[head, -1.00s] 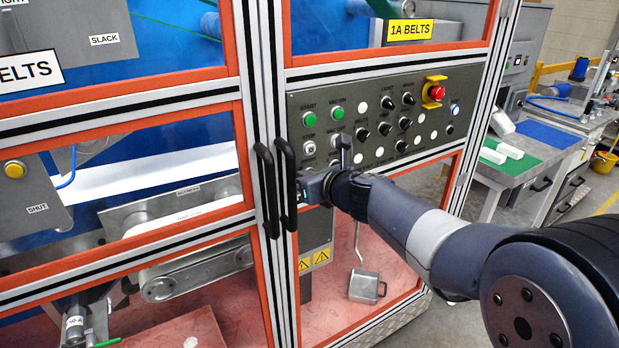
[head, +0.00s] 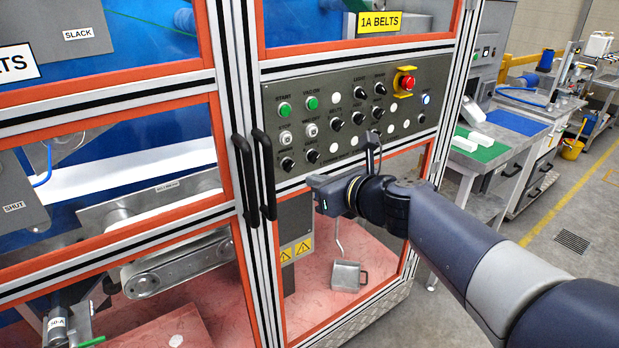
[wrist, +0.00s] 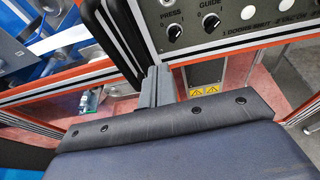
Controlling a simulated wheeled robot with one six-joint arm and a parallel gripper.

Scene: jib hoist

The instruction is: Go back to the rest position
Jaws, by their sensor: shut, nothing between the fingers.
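My gripper (head: 316,186) is in front of the machine's right door, just below the control panel (head: 350,112) and to the right of the two black door handles (head: 264,172). In the wrist view its fingers (wrist: 155,86) are together and hold nothing, with a black handle (wrist: 112,38) behind and to the left of them. My arm reaches in from the lower right. A gap shows between the gripper and the handles in the head view.
The orange-framed glazed doors look shut. The panel carries knobs, green buttons and a red emergency stop (head: 407,83). A workbench with a green mat (head: 478,150) stands to the right.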

